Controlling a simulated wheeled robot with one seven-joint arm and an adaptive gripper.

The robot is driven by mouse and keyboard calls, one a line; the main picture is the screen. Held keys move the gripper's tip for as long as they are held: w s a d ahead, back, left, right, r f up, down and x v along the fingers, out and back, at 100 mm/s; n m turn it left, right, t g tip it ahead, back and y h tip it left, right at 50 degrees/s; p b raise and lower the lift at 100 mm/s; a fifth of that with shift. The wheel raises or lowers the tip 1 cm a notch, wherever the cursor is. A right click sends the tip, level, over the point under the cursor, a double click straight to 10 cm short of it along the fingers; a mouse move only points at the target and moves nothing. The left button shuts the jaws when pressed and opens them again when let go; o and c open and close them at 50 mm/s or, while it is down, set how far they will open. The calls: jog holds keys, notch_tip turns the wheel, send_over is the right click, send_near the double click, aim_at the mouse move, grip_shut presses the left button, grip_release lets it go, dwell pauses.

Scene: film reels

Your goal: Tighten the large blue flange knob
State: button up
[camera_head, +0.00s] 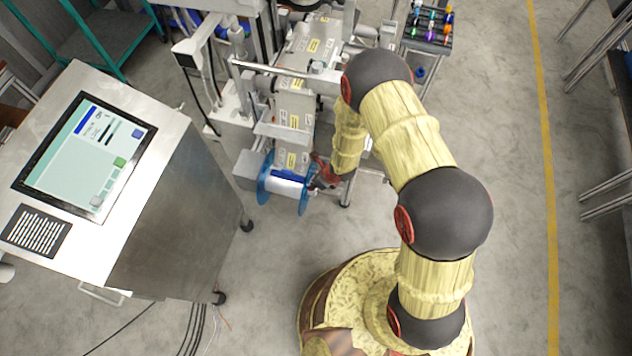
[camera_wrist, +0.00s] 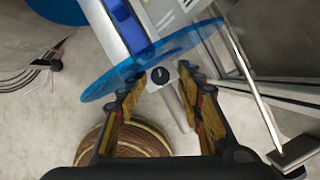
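The large blue flange (camera_head: 305,194) is the right-hand disc of a reel on the machine. My gripper (camera_head: 320,176) is beside the flange's outer face in the head view. In the wrist view my gripper (camera_wrist: 161,80) has its fingers spread, with the knob between the tips. I cannot tell whether the fingers touch it. The knob is hidden in the head view.
Another blue flange (camera_head: 264,178) is on the reel's left side. A control console (camera_head: 170,215) with a screen stands at the left. A rack of coloured items (camera_head: 428,24) is at the top. Open grey floor (camera_head: 510,250) lies to the right of my arm.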

jog(key=shift+r, duration=0.1)
jog(key=v, duration=0.7)
jog(key=shift+r, duration=0.35)
jog(key=shift+s+d, duration=0.1)
jog(key=shift+d, duration=0.05)
